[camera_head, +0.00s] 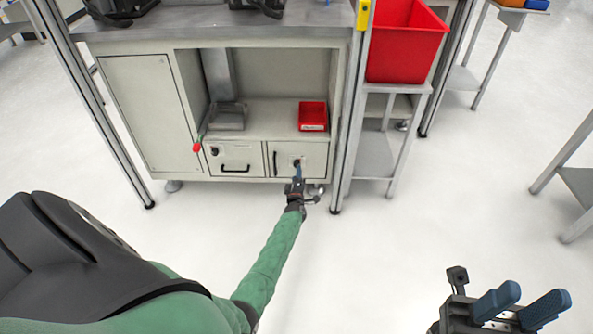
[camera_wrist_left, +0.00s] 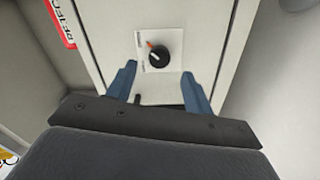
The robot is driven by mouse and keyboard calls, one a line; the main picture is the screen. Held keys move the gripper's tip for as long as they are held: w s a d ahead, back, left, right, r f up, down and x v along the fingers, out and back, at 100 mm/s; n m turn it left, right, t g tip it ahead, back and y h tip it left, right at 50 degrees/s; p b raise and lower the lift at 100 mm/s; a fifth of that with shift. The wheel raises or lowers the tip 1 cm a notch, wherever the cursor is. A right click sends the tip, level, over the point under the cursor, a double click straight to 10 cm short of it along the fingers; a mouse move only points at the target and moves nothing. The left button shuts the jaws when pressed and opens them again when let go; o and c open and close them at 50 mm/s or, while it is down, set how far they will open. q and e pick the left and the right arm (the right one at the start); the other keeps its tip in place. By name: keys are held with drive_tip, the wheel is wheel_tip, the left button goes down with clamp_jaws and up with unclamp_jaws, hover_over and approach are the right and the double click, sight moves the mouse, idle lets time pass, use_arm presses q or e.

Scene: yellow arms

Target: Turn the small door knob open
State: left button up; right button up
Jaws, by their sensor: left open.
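The small door (camera_head: 316,154) is a light grey panel at the lower right of the cabinet. Its black knob (camera_wrist_left: 159,55) sits on a white label plate with an orange mark, seen clearly in the left wrist view. My left gripper (camera_head: 297,174) is at the front of this door and partly covers the knob in the head view. In the left wrist view its blue fingers (camera_wrist_left: 159,72) are spread apart, with the knob just beyond and between their tips; contact cannot be told. My right gripper (camera_head: 541,292) is open and empty at the lower right, far from the cabinet.
Left of the door is a drawer front (camera_head: 236,158) with a black handle. A red bin (camera_head: 312,116) and a grey tray (camera_head: 229,117) sit on the shelf above. A large red crate (camera_head: 405,42) stands on a side stand. The floor before the cabinet is clear.

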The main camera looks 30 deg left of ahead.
use_arm(q)
drive_tip(key=shift+v, duration=1.55)
